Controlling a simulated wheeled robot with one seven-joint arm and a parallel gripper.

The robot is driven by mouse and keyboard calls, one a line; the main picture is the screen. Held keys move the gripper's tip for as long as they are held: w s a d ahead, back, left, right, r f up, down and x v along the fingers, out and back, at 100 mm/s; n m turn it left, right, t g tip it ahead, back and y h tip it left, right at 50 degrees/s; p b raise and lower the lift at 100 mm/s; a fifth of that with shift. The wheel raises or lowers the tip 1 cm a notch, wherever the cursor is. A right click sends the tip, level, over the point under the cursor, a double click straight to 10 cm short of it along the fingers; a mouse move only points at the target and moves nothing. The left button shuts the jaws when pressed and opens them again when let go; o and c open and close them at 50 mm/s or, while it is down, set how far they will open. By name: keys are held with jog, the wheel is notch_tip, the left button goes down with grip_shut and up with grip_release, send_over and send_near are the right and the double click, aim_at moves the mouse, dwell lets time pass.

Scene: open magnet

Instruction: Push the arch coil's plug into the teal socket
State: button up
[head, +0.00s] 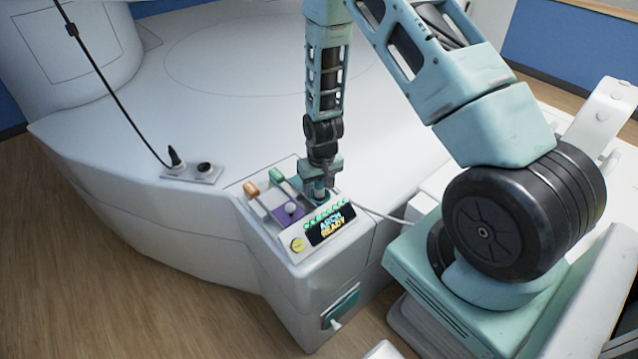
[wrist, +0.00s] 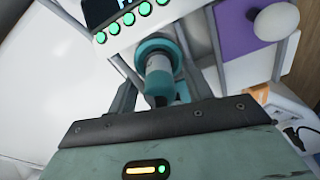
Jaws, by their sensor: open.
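The teal socket (wrist: 150,46) shows as a round teal collar on the console, close to the display. The arch coil's plug (wrist: 158,72), a grey cylinder with a darker teal end, stands in line with the collar and appears to sit in it. My gripper (wrist: 162,92) is open, with one finger on each side of the plug and a gap beside it. In the head view my gripper (head: 320,188) points down over the console's back right corner and hides most of the plug and socket. A pale cable (head: 380,214) runs right from there.
The display (head: 330,226) reads "ARCH READY" under a row of green lights. An orange handle (head: 251,188), a green handle (head: 276,174), a purple panel (head: 288,214) with a white knob and a yellow button (head: 297,244) crowd the console. The white bed surface behind is clear.

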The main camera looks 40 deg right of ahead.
jog(key=shift+r, duration=0.1)
notch_tip(320, 180, up, 17)
jog(key=s+b, duration=0.1)
jog(key=b, duration=0.2)
jog(key=shift+s+a, duration=0.15)
jog(key=shift+s, duration=0.2)
dwell(0.4)
jog(key=s+a+r+n+y+b, duration=0.1)
jog(key=s+a+r+n, duration=0.25)
jog(key=a, duration=0.55)
jog(key=s+a+r+n, duration=0.2)
jog(key=s+a, duration=0.3)
jog(key=a, duration=0.3)
jog(key=s+a+r+n+g, duration=0.1)
jog(key=s+a+n, duration=0.3)
jog(key=s, duration=1)
jog(key=a+r, duration=0.1)
jog(key=a, duration=0.2)
jog(key=shift+s+n+b, duration=0.15)
jog(key=shift+n+b, duration=0.15)
jog(key=shift+n, duration=0.05)
